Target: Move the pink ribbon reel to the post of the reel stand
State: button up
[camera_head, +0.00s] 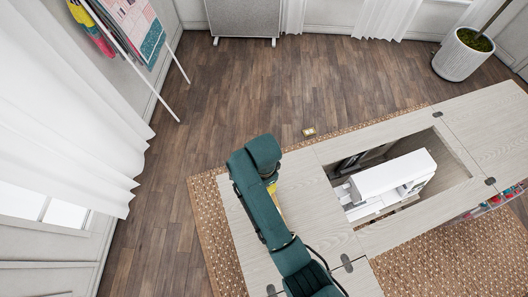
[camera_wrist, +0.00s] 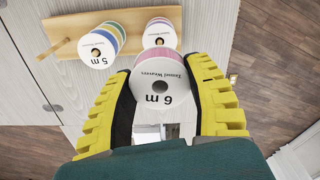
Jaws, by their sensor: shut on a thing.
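My gripper (camera_wrist: 163,100) shows yellow fingers in the wrist view, shut on the pink ribbon reel (camera_wrist: 158,66). The reel has a white round face with a centre hole and "6 m" print, and a pink edge. Beyond it, the wooden reel stand (camera_wrist: 80,27) lies on the pale cabinet top. A bare wooden post (camera_wrist: 53,48) sticks out at the stand's left end. The held reel is apart from this post, to its right in the picture. In the head view my arm covers the stand and the reel; only a bit of my yellow gripper (camera_head: 271,187) shows.
A blue, green and yellow reel (camera_wrist: 101,46) marked "5 m" and another multicoloured reel (camera_wrist: 159,34) are on the stand. The white sewing machine (camera_head: 392,178) sits in the cabinet opening to the right. The pale cabinet top (camera_head: 310,205) left of it looks mostly clear.

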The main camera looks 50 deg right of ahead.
jog(key=shift+r, duration=0.45)
